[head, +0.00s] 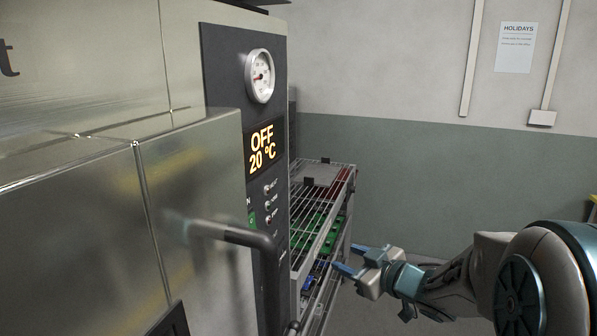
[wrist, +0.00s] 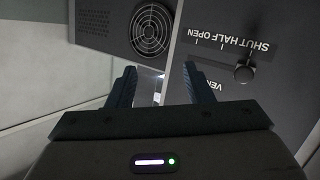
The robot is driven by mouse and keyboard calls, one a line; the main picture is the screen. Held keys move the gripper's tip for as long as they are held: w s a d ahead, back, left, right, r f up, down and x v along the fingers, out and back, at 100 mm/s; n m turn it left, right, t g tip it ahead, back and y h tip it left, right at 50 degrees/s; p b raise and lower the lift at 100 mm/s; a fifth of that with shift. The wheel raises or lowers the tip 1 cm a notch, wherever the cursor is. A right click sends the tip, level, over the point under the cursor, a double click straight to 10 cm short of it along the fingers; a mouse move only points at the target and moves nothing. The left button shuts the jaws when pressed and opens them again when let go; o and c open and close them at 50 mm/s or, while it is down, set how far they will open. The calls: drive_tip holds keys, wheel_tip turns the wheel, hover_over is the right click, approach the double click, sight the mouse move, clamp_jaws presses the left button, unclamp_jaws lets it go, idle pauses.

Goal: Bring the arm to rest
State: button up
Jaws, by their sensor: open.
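My gripper (head: 358,262) is in the lower right of the head view, at the end of my arm. Its two blue fingertips are apart and nothing is between them. It points left, in front of the wire rack and to the right of the metal oven (head: 190,190). In the wrist view my gripper (wrist: 157,85) shows two dark fingers spread apart and empty. Beyond them is a dark panel (wrist: 225,75) with a knob (wrist: 244,74) and the upside-down words "SHUT HALF OPEN".
The oven's display (head: 262,150) reads "OFF 20 °C", and a dark handle (head: 235,236) sticks out from its front. A wire rack (head: 325,190) with green and red items stands beyond the oven. A fan grille (wrist: 151,27) shows in the wrist view.

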drive_tip(key=s+d+m+g+h, duration=0.1)
drive_tip(key=s+d+m+h, duration=0.6)
drive_tip(key=h, duration=0.4)
drive_tip(key=s+a+f+m+g, duration=0.1)
drive_tip(key=s+g, duration=0.1)
drive_tip(key=s, duration=0.4)
drive_tip(key=s+a+f+m+g+y, duration=0.1)
drive_tip(key=s+f+g, duration=0.1)
drive_tip(key=s, duration=0.3)
drive_tip(key=s+a+f+m+g+y, duration=0.1)
drive_tip(key=s+a+g, duration=0.1)
drive_tip(key=s+g, duration=0.2)
drive_tip(key=s, duration=0.2)
drive_tip(key=shift+s+f, duration=0.25)
drive_tip(key=shift+s, duration=0.05)
drive_tip(key=shift+c, duration=1.2)
